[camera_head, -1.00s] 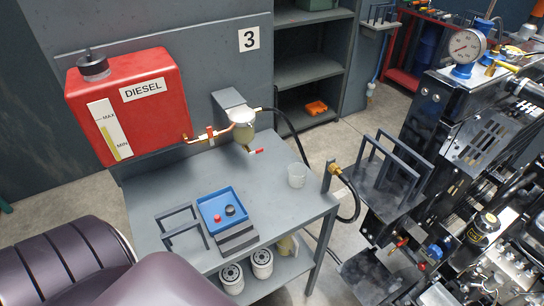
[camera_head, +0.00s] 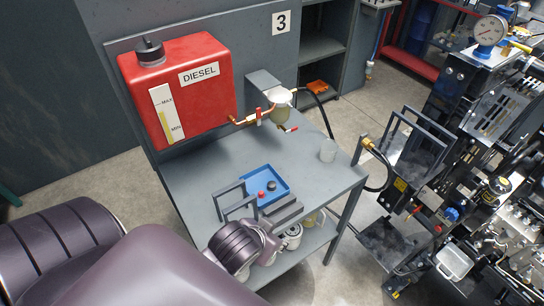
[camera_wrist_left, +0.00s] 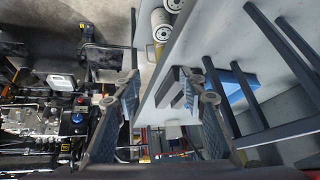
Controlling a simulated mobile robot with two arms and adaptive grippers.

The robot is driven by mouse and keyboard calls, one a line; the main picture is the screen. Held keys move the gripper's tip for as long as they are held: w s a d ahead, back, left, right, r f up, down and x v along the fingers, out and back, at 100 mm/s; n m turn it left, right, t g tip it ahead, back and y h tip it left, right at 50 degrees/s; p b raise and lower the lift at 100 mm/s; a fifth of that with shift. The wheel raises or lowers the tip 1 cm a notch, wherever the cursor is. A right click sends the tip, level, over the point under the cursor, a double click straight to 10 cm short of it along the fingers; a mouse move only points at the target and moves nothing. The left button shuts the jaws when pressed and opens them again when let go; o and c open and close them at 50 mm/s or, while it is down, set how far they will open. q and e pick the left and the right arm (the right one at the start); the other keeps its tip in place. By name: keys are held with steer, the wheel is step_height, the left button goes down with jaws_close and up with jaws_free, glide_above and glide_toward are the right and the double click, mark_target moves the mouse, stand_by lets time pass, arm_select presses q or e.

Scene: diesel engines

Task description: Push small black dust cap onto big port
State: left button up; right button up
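A small black cap (camera_head: 272,185), which looks like the dust cap, lies in a blue tray (camera_head: 284,179) on the bench beside a red cap (camera_head: 261,194). I cannot pick out the big port with certainty. My left wrist is at the bench's front edge, left of and below the tray in the head view; its fingers are not clear there. In the left wrist view my left gripper (camera_wrist_left: 158,92) is open, with nothing between its fingertips. The blue tray's side (camera_wrist_left: 236,90) shows there behind dark bars; the caps are hidden. My right gripper is in neither current view.
A dark bar rack (camera_head: 230,200) stands beside the tray, close to my left wrist. The grey bench (camera_head: 215,165) has free room behind the tray. A red diesel tank (camera_head: 190,95) hangs behind; engine machinery (camera_head: 490,190) fills the right.

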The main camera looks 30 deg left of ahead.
arm_select(q)
steer(key=w+d+r+t+h, duration=0.1)
steer(key=w+d+r+t, duration=0.2)
steer(key=w+r+t, duration=0.55)
steer(key=w+d+r+t+h, duration=0.1)
steer(key=w+d+r+t, duration=0.15)
steer(key=w+r, duration=1)
steer(key=s+d+r+m+g+h, duration=0.25)
steer(key=d+r+m+h, duration=0.25)
steer(key=d+m+h, duration=0.25)
steer(key=s+d+r+m+g+h, duration=0.2)
steer(key=d+r+m+g+h, duration=0.2)
steer(key=d+m+h, duration=0.35)
steer(key=n+g+y, duration=0.5)
steer(key=g+y, duration=0.6)
steer(key=y, duration=0.5)
glide_above(272, 184)
step_height(272, 184, down, 21)
step_height(272, 184, down, 6)
steer(key=b, duration=0.4)
steer(key=shift+a, duration=0.1)
steer(key=shift+w+f+b, duration=0.1)
steer(key=shift+f+b, duration=1.7)
steer(key=shift+f, duration=0.65)
arm_select(e)
step_height(272, 184, down, 8)
steer(key=s, duration=0.1)
steer(key=shift+a+r, duration=0.2)
steer(key=shift+a, duration=0.25)
